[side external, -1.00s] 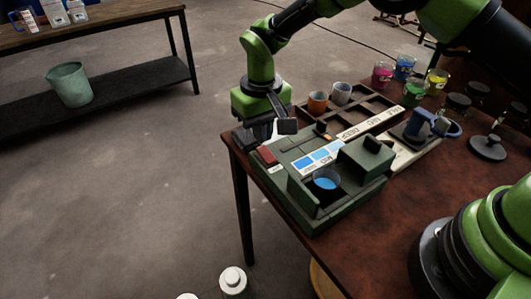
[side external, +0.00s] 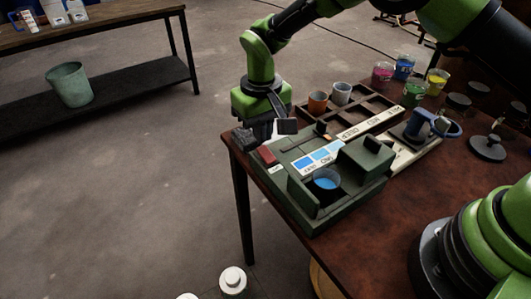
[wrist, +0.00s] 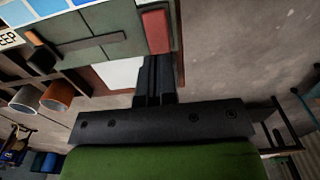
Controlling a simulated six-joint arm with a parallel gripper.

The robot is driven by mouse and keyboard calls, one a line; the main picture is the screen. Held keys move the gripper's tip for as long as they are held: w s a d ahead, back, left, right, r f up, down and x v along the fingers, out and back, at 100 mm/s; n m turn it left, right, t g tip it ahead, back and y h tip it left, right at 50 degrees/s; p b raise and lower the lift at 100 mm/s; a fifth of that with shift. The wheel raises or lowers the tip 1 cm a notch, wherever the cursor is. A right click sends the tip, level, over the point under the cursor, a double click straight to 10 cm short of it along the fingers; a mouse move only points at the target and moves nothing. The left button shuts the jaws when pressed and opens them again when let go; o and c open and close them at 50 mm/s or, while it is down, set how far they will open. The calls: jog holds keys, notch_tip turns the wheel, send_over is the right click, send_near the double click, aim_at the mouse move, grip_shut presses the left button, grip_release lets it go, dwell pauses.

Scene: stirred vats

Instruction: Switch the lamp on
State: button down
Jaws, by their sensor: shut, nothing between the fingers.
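A green-grey device (side external: 310,214) stands at the table's near left corner. A red block-shaped switch (side external: 267,156) sits on its left end, with a small white label beside it; the label is too small to read. The red switch also shows in the wrist view (wrist: 156,30). I cannot tell which part is the lamp or whether it is lit. My gripper (wrist: 155,80) is shut and empty, its fingers pointing towards the red switch from close by. In the wrist view a gap seems to remain between fingertips and switch; contact is hard to judge.
A cup of blue liquid (side external: 327,181) stands in the device. A dark compartment tray (side external: 371,112) behind holds an orange and a grey cup. Open floor lies left of the table.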

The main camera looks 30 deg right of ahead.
jog(key=shift+f, duration=1.4)
dwell(0.5)
jog(key=shift+r, duration=3.55)
notch_tip(320, 180, up, 9)
jog(key=t, duration=0.1)
send_over(262, 148)
jog(key=s+d, duration=0.2)
jog(key=d, duration=0.1)
jog(key=s+d+r+m+t+y, duration=0.2)
jog(key=s+d+r, duration=0.2)
jog(key=s+r, duration=0.35)
jog(key=s+d+r+m+t, duration=0.1)
jog(key=s+d+t, duration=0.1)
jog(key=s, duration=0.5)
jog(key=s+d+r+m+t, duration=0.1)
jog(key=s+d+t, duration=0.1)
jog(key=s, duration=0.5)
jog(key=shift+s+d+r, duration=0.15)
jog(key=shift+s+r, duration=0.1)
jog(key=shift+s, duration=0.1)
